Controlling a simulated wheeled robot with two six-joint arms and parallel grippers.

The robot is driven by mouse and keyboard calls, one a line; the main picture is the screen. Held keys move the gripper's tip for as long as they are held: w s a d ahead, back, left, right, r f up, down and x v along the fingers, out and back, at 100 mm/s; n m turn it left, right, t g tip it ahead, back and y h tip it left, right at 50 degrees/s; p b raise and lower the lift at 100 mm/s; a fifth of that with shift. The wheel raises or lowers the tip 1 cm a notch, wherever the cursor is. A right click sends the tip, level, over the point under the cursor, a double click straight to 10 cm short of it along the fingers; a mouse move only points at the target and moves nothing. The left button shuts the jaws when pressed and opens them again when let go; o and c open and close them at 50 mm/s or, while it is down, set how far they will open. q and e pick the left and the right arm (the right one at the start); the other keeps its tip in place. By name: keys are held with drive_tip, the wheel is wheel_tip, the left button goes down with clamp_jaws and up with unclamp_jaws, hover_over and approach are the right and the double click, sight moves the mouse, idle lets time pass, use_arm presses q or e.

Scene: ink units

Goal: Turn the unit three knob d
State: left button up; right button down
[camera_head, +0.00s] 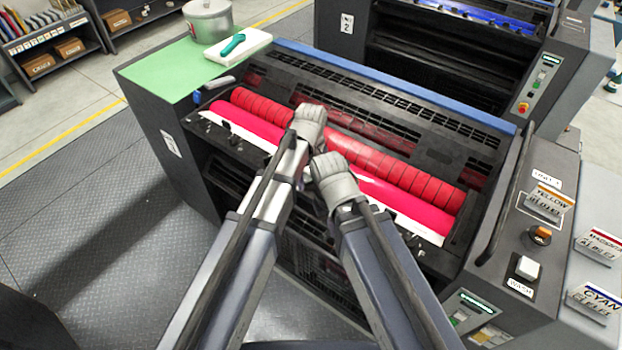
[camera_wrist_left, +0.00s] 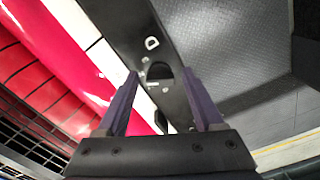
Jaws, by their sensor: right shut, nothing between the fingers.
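Knob d (camera_wrist_left: 160,73) is a small black knob on a dark rail of the press unit, beside a white letter D (camera_wrist_left: 152,43). In the left wrist view the fingers of my left gripper (camera_wrist_left: 160,88) are open and apart, with the knob between their tips in the picture; contact cannot be told. In the head view my left gripper (camera_head: 310,116) is over the red rollers (camera_head: 385,165) and hides the knob. My right gripper (camera_head: 332,172) is shut and empty, just below and right of the left one, over the unit's front.
The unit's right panel has an orange-topped dial (camera_head: 540,236), a white wash button (camera_head: 527,268) and ink cards (camera_head: 546,200). A green top (camera_head: 160,75) at the left bears a metal pot (camera_head: 208,22). Another unit (camera_head: 440,45) stands behind. The floor (camera_head: 90,190) at left is clear.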

use_arm(q)
clamp_jaws()
idle(0.3)
drive_tip(key=shift+m, duration=0.3)
drive_tip(key=m, duration=0.4)
drive_tip(key=shift+a+m, duration=0.1)
drive_tip(key=shift+m, duration=0.3)
drive_tip(key=shift+a+m, duration=0.1)
drive_tip(key=shift+m, duration=2.1)
drive_tip(key=shift+o, duration=0.8)
unclamp_jaws()
